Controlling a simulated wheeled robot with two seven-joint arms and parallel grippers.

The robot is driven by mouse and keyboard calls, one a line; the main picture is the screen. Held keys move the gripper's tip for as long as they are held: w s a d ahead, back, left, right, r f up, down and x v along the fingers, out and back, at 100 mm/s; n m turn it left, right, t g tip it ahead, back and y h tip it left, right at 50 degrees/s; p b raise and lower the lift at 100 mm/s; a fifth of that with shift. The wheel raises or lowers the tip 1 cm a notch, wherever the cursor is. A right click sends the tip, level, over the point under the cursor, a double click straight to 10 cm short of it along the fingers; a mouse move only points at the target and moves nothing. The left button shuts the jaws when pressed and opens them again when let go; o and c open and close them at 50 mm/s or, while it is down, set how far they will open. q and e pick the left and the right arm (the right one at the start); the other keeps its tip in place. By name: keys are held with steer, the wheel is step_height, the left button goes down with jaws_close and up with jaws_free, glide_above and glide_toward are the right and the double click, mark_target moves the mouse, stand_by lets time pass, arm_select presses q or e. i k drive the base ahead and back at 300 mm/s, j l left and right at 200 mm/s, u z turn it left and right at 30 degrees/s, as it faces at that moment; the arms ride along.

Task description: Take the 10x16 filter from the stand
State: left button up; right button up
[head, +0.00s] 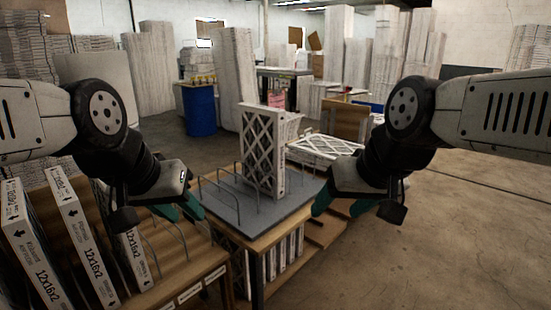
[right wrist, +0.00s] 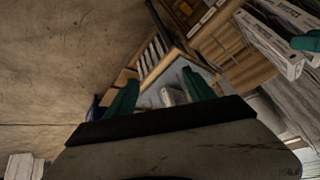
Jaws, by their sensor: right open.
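A white boxed filter with a dark lattice front (head: 262,150) stands upright on the grey wire-divided stand (head: 235,212) in the middle of the head view. Its size label is too small to read. My left gripper (head: 180,210) is left of the stand, apart from the filter, its teal fingers seemingly apart and empty. My right gripper (head: 341,206) is right of the stand, open and empty. In the right wrist view its two fingers (right wrist: 161,94) are spread, with part of the grey stand (right wrist: 183,75) and a small pale shape beyond them.
Several 12x16x2 filters (head: 83,240) stand in a wooden rack at the left. A flat lattice filter (head: 325,146) lies behind the stand. More filters (head: 285,257) stand on a shelf below. A blue barrel (head: 200,110) is further back. The floor at right is clear.

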mark_target(263, 129)
steer(key=i+l, duration=0.75)
steer(key=l, duration=0.15)
steer(key=u, duration=0.4)
steer(key=i+l+u, duration=0.1)
steer(key=u, duration=0.3)
steer(key=l+u, duration=0.2)
steer(key=u, duration=0.25)
